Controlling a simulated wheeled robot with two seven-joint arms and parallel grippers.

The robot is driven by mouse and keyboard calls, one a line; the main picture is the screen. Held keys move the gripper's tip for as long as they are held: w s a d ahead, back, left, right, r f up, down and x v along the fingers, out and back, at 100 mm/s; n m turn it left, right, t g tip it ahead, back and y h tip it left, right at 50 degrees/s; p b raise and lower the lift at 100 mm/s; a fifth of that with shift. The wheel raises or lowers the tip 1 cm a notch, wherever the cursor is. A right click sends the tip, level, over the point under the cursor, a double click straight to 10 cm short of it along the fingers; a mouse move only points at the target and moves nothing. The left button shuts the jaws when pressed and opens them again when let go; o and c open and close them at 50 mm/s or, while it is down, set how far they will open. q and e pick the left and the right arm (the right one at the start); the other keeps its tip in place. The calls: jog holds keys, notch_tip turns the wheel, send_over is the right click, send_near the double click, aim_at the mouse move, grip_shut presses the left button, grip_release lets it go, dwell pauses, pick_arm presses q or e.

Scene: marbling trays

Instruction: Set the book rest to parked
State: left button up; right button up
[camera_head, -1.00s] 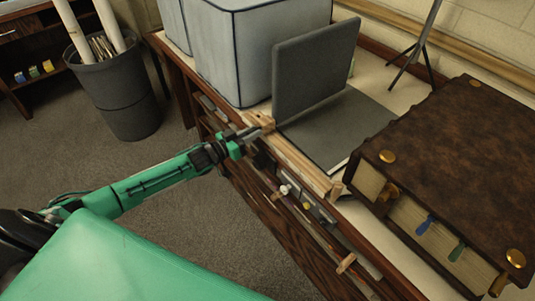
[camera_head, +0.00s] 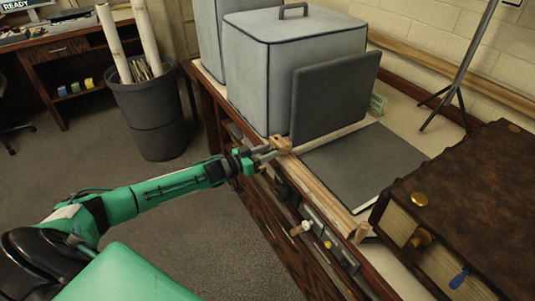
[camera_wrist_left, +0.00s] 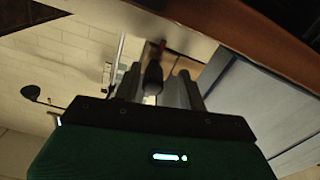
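The book rest appears to be the upright dark grey panel (camera_head: 335,95) and the flat dark grey board (camera_head: 365,165) on the bench, with a pale wooden rail (camera_head: 325,195) along the front edge. A small wooden block (camera_head: 283,143) sits at the rail's far left end. My left gripper (camera_head: 267,155) is at this block; whether it touches is unclear. In the left wrist view its fingers (camera_wrist_left: 160,88) stand apart, with a dark rounded piece (camera_wrist_left: 153,76) between them and a gap beside it. My right gripper is out of view.
A large brown book or case (camera_head: 475,185) with brass studs stands at the right. Grey-blue covered boxes (camera_head: 270,80) stand behind the panel. A tripod stand (camera_head: 455,85) is at the back. A dark bin (camera_head: 150,115) stands on the floor at left, with open floor in front.

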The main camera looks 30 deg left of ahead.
pick_arm(q)
jog(key=shift+s+d, duration=0.1)
jog(key=shift+s+f, duration=0.1)
jog(key=shift+s, duration=0.1)
jog(key=b+v, duration=0.1)
jog(key=v, duration=1.2)
jog(key=shift+a, duration=0.2)
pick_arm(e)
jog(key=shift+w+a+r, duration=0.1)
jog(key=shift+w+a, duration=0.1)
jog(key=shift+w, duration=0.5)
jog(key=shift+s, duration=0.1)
